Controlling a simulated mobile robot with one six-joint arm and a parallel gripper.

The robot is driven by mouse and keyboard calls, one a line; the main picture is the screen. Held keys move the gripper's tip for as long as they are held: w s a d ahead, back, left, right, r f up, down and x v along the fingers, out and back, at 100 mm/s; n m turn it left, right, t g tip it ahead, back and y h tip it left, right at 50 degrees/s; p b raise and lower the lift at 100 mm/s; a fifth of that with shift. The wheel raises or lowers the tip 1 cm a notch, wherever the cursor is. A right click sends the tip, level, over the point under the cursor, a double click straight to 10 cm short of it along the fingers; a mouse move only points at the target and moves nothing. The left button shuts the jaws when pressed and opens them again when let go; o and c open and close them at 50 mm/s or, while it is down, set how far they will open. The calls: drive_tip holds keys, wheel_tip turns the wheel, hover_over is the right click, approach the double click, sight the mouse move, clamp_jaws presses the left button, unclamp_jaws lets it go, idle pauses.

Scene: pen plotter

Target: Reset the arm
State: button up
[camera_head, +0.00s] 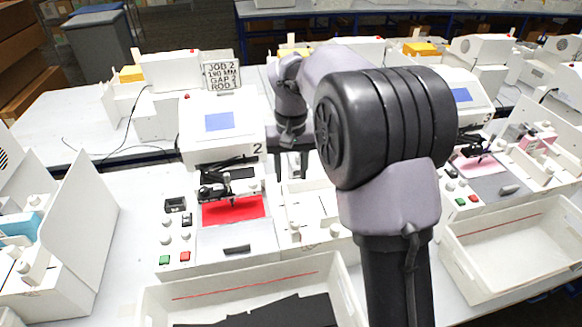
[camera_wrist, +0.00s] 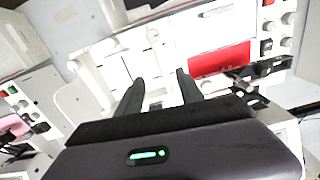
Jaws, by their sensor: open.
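My gripper (camera_head: 292,162) hangs below the end of my arm, over the white fixture (camera_head: 312,210) just right of plotter 2. In the wrist view my gripper (camera_wrist: 160,85) shows two dark fingers standing apart with nothing between them. The white fixture lies beyond the fingertips there. My arm's large dark joint hides part of the table and the machines behind it.
Plotter 2 (camera_head: 221,121) stands left of my gripper, with a red sheet (camera_head: 233,210) on its bed. A job sign (camera_head: 221,75) stands behind it. A white bin (camera_head: 160,297) with dark pieces is in front. Another bin (camera_head: 470,285) is at right. White side panels (camera_head: 85,215) stand at left.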

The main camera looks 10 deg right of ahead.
drive_tip(key=shift+s, duration=0.1)
idle(0.3)
drive_tip(key=s+a+r+m+t+y+b, duration=0.1)
drive_tip(key=s+r+m+t+b, duration=0.15)
drive_tip(key=s+b, duration=0.95)
drive_tip(key=s+f+t, duration=0.1)
drive_tip(key=s+f, duration=0.2)
drive_tip(key=s, duration=0.5)
drive_tip(key=s+a+f+t+y, duration=0.1)
drive_tip(key=s+f+t, duration=0.1)
drive_tip(key=s, duration=0.6)
drive_tip(key=shift+s+a+f+m, duration=0.3)
drive_tip(key=shift+f+m, duration=0.15)
drive_tip(key=shift+f, duration=0.25)
drive_tip(key=shift+o, duration=0.3)
